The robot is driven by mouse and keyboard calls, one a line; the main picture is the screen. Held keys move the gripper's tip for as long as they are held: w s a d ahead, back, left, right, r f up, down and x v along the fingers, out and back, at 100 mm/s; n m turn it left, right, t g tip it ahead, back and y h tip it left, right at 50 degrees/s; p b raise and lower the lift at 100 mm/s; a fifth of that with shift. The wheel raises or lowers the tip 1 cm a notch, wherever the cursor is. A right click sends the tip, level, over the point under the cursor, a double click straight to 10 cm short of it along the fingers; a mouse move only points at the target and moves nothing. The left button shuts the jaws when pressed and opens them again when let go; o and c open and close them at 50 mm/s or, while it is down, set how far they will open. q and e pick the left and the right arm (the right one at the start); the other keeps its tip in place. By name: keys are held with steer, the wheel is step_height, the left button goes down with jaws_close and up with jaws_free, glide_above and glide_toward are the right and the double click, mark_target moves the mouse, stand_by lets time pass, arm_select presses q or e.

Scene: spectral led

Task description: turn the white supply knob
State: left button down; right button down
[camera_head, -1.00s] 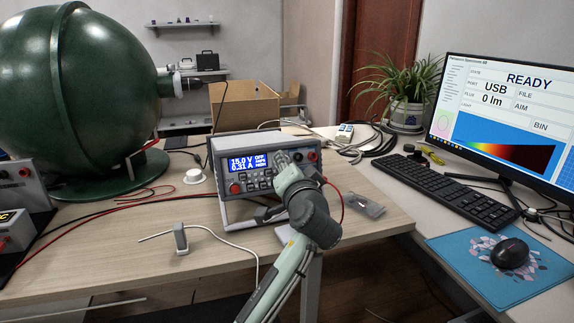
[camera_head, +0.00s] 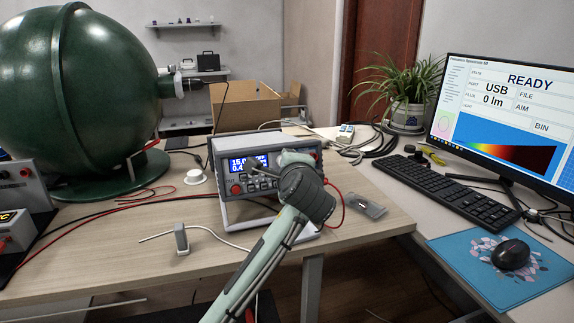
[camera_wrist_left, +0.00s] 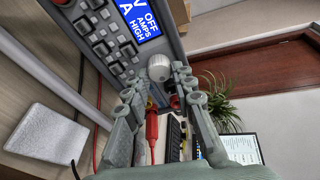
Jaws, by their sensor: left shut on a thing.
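The power supply (camera_head: 232,207) stands on the wooden desk with a lit blue display (camera_head: 243,164). My left gripper (camera_head: 276,164) is at its front panel, and its wrist hides the panel's right part. In the left wrist view the white knob (camera_wrist_left: 159,67) sits beside the display (camera_wrist_left: 140,18), between the fingertips of my left gripper (camera_wrist_left: 157,84), which is shut on it. The knob is hidden in the head view. The display's upper line starts with 15 and its lower line with 0.4; the rest is covered. My right gripper is not in view.
Red leads run left across the desk (camera_head: 110,260). A red plug (camera_wrist_left: 151,135) shows below the knob in the left wrist view. A small grey block (camera_head: 181,239) and a white cable lie in front. A monitor (camera_head: 510,110), keyboard (camera_head: 465,185) and mouse (camera_head: 510,253) are at the right.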

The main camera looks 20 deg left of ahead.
arm_select(q)
steer(key=shift+r+m, duration=0.1)
steer(key=shift+m, duration=0.8)
steer(key=c, duration=1.3)
jaws_free()
steer(key=shift+o, duration=0.2)
steer(key=v, duration=1.2)
steer(key=shift+r, duration=0.2)
steer(key=shift+w, duration=0.15)
